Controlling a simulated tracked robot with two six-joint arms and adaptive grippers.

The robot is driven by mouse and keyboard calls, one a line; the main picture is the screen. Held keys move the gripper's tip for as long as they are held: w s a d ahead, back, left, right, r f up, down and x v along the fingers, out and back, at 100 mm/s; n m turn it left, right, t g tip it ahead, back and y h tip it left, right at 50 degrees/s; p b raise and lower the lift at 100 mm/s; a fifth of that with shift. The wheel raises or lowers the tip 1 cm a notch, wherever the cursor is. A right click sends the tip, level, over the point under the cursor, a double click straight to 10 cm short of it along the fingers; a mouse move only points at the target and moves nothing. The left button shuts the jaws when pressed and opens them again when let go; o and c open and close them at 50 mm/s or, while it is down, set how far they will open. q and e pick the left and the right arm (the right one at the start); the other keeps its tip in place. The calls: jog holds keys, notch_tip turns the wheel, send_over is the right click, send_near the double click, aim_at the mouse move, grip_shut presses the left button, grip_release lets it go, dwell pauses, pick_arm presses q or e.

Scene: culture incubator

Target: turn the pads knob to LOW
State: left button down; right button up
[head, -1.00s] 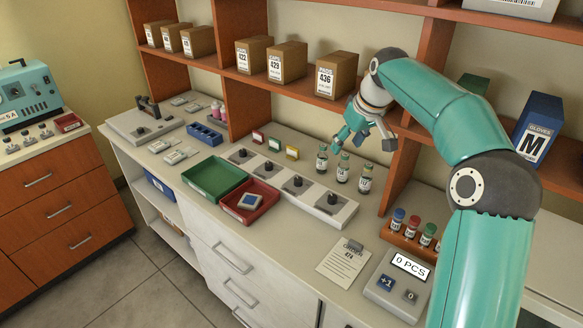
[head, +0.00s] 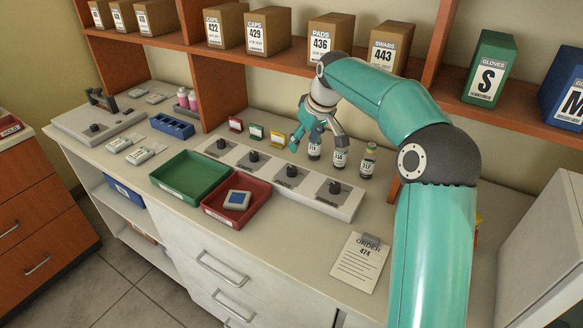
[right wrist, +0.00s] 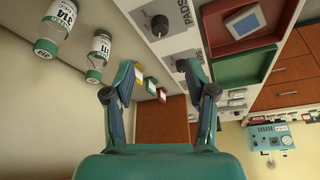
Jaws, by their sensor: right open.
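The pads knob (right wrist: 160,25) is a round black knob on a white panel in the right wrist view, beside the printed word PADS. In the head view it appears to be the third black knob from the left (head: 292,170) on the long control strip (head: 345,207). Its setting is too small to read. My right gripper (head: 318,140) is open and empty, above and behind the strip, in front of the vials. In the right wrist view its spread fingers (right wrist: 158,72) are apart from the knob. My left gripper is not in view.
Several vials (head: 368,161) stand close behind the strip, partly hidden by my right gripper. Red, green and yellow cards (head: 278,138) stand left of them. A green tray (head: 163,188) and a red tray (head: 262,203) lie in front. A shelf (head: 290,62) with boxes runs behind.

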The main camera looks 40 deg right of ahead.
aim_at(292, 168)
jog(key=x, duration=1.3)
jog(key=shift+f+p, duration=0.1)
jog(key=shift+p, duration=0.3)
jog(key=shift+a, duration=0.1)
jog(key=shift+c, duration=0.3)
jog(key=shift+w, duration=0.1)
grip_shut()
